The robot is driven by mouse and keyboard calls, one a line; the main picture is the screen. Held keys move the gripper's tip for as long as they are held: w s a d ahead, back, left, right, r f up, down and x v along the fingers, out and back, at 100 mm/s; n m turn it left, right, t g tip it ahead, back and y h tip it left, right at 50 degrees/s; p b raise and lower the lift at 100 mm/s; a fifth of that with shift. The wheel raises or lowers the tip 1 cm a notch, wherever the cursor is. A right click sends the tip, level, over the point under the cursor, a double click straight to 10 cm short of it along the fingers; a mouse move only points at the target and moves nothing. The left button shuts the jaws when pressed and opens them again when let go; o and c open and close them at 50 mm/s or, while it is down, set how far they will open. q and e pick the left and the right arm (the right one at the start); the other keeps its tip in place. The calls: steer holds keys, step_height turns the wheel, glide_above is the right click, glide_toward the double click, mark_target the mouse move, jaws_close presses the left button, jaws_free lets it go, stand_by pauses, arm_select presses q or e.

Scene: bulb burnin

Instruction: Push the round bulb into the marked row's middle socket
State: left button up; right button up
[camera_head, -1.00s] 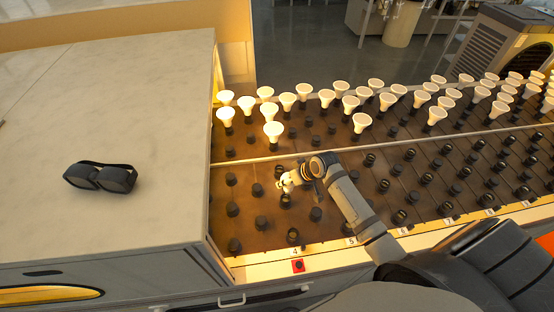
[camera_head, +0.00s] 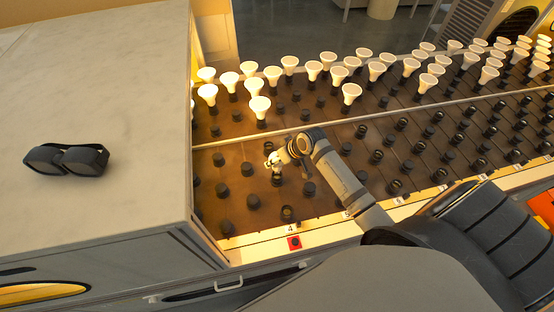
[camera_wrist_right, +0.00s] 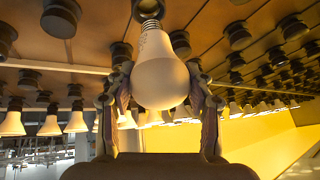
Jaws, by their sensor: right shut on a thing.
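My right gripper (camera_head: 275,160) is over the socket board, low above the row numbered 4. In the right wrist view it (camera_wrist_right: 160,92) is shut on the round white bulb (camera_wrist_right: 160,72), with a finger on each side. The bulb's threaded end points at a dark socket (camera_wrist_right: 148,9) and is at its mouth; I cannot tell how far in it is. In the head view, the gripper largely hides the bulb and the socket there. A red marker (camera_head: 294,242) lies on the front edge below the number 4. A nearer socket (camera_head: 287,212) of that row is empty. My left gripper is out of view.
Lit reflector bulbs (camera_head: 260,106) stand in the back rows, and several empty sockets (camera_head: 254,202) surround the gripper. A pale counter (camera_head: 110,190) with dark goggles (camera_head: 68,160) borders the board on the left.

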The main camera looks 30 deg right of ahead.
steer(key=shift+f, duration=0.2)
stand_by(0.3)
steer(key=shift+f+b, duration=0.9)
steer(key=shift+f, duration=0.9)
steer(key=o, duration=1.2)
steer(key=shift+s+d+r, duration=0.15)
steer(key=shift+r, duration=0.15)
steer(key=shift+v, duration=5.6)
